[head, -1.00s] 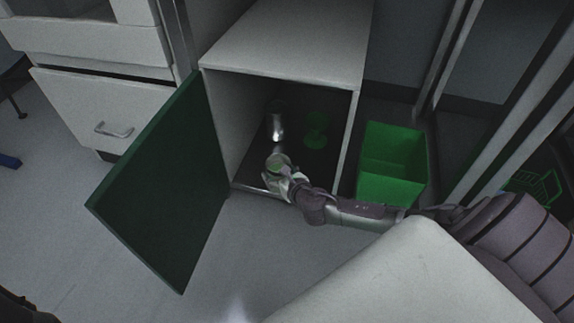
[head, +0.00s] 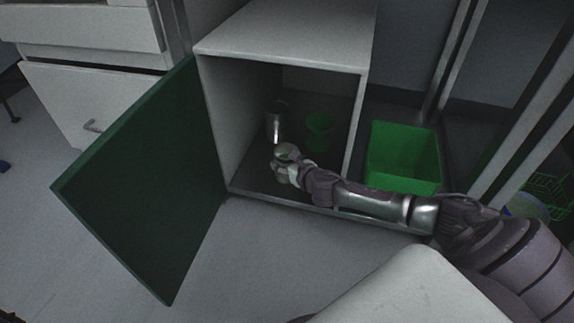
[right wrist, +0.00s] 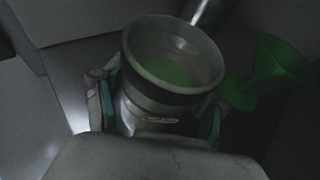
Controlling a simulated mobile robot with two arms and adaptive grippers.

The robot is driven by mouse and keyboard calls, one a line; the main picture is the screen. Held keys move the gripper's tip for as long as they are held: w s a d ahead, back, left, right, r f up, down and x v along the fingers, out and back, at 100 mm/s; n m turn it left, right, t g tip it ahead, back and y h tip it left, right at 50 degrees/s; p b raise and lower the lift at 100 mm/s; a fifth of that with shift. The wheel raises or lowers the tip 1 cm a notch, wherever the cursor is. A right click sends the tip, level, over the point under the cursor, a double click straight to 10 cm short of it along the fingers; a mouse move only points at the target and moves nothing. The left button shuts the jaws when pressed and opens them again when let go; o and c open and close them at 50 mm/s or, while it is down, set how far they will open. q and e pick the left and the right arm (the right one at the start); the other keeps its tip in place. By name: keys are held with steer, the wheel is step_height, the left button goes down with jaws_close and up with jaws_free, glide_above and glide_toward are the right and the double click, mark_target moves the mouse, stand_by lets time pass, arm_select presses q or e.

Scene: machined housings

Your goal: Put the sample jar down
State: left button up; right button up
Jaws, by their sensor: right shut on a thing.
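The sample jar (right wrist: 165,85) is a round, open-topped grey jar with a pale label and greenish contents, seen in the right wrist view. My right gripper (right wrist: 160,105) is shut on it, with a finger on each side. In the head view my right gripper (head: 286,165) is inside the open cabinet (head: 285,38), just in front of a metal cylinder. The jar (head: 287,152) shows small there and looks upright. I cannot tell whether its base touches the cabinet floor. My left gripper is not in view.
A shiny metal cylinder (head: 275,124) and a green goblet-shaped thing (head: 319,130) stand deeper in the cabinet; the goblet also shows in the right wrist view (right wrist: 265,72). The green door (head: 140,185) hangs open at left. A green bin (head: 402,158) stands right of the cabinet.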

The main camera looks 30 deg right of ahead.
steer(key=o, duration=1.4)
steer(key=shift+f, duration=0.1)
steer(key=shift+o, duration=0.2)
steer(key=shift+r, duration=0.25)
steer(key=p+v, duration=0.7)
steer(key=v, duration=0.5)
steer(key=shift+s+f, duration=0.1)
steer(key=shift+f, duration=0.05)
